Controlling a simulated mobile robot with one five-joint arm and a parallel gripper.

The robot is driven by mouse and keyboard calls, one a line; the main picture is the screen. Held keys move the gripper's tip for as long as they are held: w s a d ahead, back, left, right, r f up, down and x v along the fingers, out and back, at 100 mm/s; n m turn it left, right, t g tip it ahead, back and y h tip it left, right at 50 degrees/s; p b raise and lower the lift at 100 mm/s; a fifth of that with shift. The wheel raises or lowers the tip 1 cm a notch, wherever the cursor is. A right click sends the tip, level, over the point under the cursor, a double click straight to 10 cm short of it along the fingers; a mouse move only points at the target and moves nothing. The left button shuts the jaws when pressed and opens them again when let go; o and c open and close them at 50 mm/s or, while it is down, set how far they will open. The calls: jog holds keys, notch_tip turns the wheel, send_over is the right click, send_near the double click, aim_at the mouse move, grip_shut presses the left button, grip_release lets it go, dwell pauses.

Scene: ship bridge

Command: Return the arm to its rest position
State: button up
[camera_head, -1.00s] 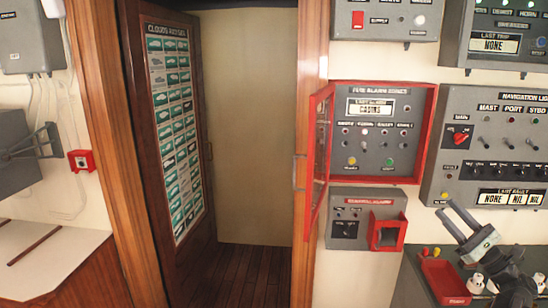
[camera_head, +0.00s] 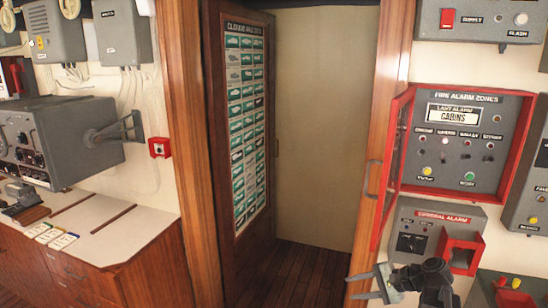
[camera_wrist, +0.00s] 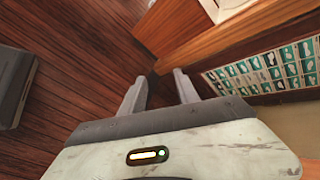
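My gripper (camera_head: 354,287) shows at the bottom right of the head view, in front of the wall below the fire alarm panel. It points left, with my dark arm behind it at the picture's bottom edge. In the wrist view its two grey fingers (camera_wrist: 160,78) stand apart with nothing between them, so it is open and empty. Beyond the fingers lies the brown plank floor. Most of my arm is out of view.
The red-framed fire alarm panel (camera_head: 465,150) has its red door (camera_head: 394,165) swung open. Below it is a general alarm box (camera_head: 424,241). A doorway with an open wooden door (camera_head: 215,200) stands in the middle. A chart desk (camera_head: 120,232) is at left. Floor (camera_head: 300,272) shows in the doorway.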

jog(key=s+a+f+n+g+h, duration=0.5)
jog(key=s+a+f+n+h, duration=0.2)
jog(key=a+f+n+h, duration=0.2)
jog(key=a+f+n, duration=0.1)
jog(key=a+n, duration=0.1)
jog(key=shift+a+n+g, duration=0.15)
jog(key=shift+n+g, duration=0.15)
jog(key=shift+w+f, duration=0.1)
dwell(1.1)
jog(key=shift+c, duration=0.4)
